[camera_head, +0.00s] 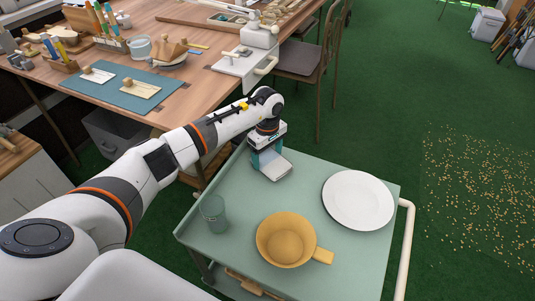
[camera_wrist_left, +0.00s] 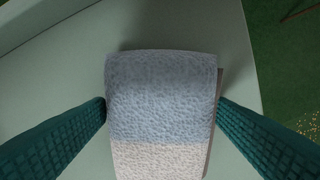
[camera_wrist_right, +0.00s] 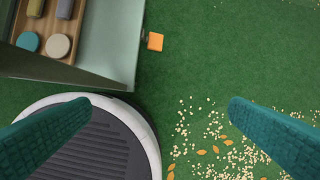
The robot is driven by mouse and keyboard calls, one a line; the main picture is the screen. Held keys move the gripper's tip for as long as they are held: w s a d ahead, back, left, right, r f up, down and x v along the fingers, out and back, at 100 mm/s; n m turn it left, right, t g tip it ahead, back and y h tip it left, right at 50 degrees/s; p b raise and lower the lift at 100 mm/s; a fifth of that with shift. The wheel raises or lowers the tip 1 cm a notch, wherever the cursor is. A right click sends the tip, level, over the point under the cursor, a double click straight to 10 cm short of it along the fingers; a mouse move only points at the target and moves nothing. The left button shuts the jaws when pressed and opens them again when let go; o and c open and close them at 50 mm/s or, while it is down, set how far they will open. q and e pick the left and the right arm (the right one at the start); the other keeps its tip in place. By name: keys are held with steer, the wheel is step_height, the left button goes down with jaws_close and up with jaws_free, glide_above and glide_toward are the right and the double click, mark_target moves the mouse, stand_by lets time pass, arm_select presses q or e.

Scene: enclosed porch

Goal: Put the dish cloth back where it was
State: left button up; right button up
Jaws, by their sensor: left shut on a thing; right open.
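The dish cloth (camera_wrist_left: 160,100) is folded, blue-grey with a whitish band. It lies between the fingers of my left gripper (camera_wrist_left: 162,106), which is shut on it. In the head view my left gripper (camera_head: 267,160) points down at the far left corner of the green cart top (camera_head: 222,178). The cloth (camera_head: 277,174) shows there under the fingers, at the cart surface; I cannot tell whether it rests on it. My right gripper (camera_wrist_right: 160,104) is open and empty over the green floor; it is outside the head view.
On the cart stand a green cup (camera_head: 214,213), a yellow pan (camera_head: 286,240) with its handle to the right, and a white plate (camera_head: 358,200). A wooden workbench (camera_head: 190,92) with tools stands behind. A chair (camera_head: 300,60) is beyond. Pellets (camera_head: 480,190) litter the floor at right.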

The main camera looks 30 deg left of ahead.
mark_target(268, 157)
arm_select(q)
steer(key=o, duration=1.1)
arm_select(e)
steer(key=shift+r, duration=0.25)
steer(key=shift+r, duration=0.1)
arm_select(q)
step_height(268, 157, up, 12)
steer(key=shift+r+p, duration=0.1)
steer(key=shift+p, duration=0.85)
arm_select(e)
step_height(268, 157, down, 7)
steer(key=shift+w, duration=0.15)
steer(key=shift+a, duration=0.1)
